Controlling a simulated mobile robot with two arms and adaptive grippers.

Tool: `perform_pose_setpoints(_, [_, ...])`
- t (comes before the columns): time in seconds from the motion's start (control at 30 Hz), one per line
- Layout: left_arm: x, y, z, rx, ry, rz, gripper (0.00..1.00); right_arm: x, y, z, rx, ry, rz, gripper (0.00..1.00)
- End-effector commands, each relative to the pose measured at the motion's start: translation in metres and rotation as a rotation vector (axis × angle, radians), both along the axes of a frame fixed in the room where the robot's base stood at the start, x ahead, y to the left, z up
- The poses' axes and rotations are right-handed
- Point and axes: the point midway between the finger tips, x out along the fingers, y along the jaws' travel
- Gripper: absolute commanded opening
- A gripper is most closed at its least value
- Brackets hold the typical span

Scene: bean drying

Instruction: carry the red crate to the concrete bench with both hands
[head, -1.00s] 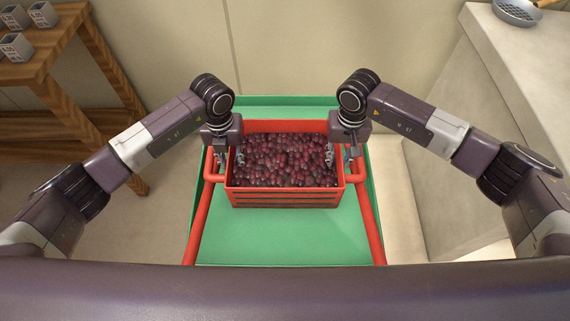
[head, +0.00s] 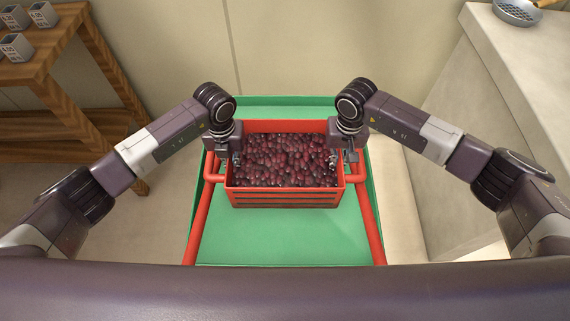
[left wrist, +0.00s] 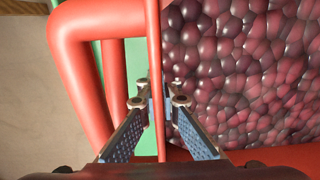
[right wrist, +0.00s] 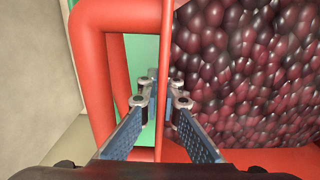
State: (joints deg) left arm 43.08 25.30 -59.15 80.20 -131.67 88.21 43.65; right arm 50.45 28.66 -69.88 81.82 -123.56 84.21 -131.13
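The red crate (head: 285,201), full of dark red beans (head: 285,160), sits on a green cart with red rails. My left gripper (head: 230,160) is at its left side wall; in the left wrist view its fingers (left wrist: 162,95) pinch the thin red wall, one inside by the beans and one outside. My right gripper (head: 341,158) is at the right side wall; in the right wrist view its fingers (right wrist: 163,92) pinch that wall the same way. The fingertips are partly hidden by the wall. The concrete bench (head: 465,165) stands at the right.
The green cart bed (head: 285,240) is bare in front of the crate. Its red rails (head: 369,215) run along both sides. A wooden shelf (head: 50,60) with several small boxes stands at the left. A round sieve (head: 517,12) lies on the bench's far end.

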Motion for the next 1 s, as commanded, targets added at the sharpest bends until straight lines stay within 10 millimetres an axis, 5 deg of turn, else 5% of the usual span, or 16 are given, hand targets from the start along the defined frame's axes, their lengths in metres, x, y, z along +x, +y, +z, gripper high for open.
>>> perform_pose_setpoints(0.67, [0.003,-0.001,0.007,-0.003,-0.006,0.000,0.00,0.002,0.001,0.007,0.003,-0.005,0.000,0.00])
perform_pose_setpoints(1.0, [0.003,-0.001,0.026,-0.002,-0.006,0.001,0.00,0.002,0.001,0.025,0.003,-0.005,0.000,0.00])
